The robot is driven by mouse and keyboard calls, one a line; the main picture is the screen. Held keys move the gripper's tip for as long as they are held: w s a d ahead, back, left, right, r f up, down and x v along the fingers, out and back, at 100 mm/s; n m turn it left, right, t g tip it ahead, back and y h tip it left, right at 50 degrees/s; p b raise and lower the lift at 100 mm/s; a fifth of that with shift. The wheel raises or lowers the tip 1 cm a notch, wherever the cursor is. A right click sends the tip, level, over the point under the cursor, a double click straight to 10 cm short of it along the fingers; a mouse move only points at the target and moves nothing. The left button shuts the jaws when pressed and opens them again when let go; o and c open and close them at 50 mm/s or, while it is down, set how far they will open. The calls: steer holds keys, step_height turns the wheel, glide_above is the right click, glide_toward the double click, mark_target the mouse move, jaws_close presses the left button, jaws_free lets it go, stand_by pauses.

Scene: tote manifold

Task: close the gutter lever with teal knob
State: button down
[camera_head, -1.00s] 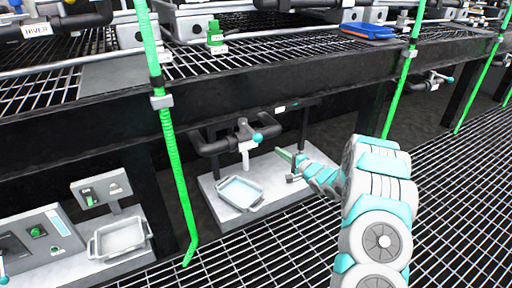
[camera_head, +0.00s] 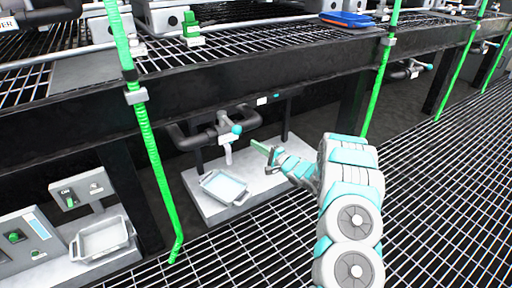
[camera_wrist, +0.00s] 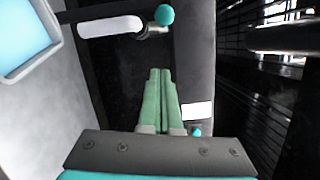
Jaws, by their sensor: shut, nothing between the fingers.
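The teal knob (camera_head: 237,129) sits at the end of the gutter lever on a dark pipe fitting (camera_head: 203,137) under the bench, above a white shelf. In the wrist view the teal knob (camera_wrist: 165,15) is at the top, ahead of my fingertips and apart from them. A white spout (camera_head: 228,153) hangs below the fitting; it also shows in the wrist view (camera_wrist: 110,27). My gripper (camera_head: 268,150), with green fingers, is right of and a little below the knob. In the wrist view the fingers (camera_wrist: 160,75) are together and hold nothing.
A tray (camera_head: 223,187) with pale blue contents stands on the white shelf (camera_head: 207,205) below the spout. A green upright pole (camera_head: 150,150) rises to the left, another (camera_head: 376,95) to the right. A second teal knob (camera_head: 429,67) is farther right. Grating floor is open around my arm.

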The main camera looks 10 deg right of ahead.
steer(key=w+a+r+b, duration=0.1)
steer(key=w+a, duration=0.3)
steer(key=a, duration=0.3)
steer(key=shift+w+a, duration=0.15)
steer(key=shift+w, duration=0.15)
steer(key=shift+r, duration=0.1)
stand_by(0.4)
steer(key=shift+s+a+m+h, duration=0.15)
steer(key=shift+a+m+h, duration=0.15)
steer(key=shift+h, duration=0.1)
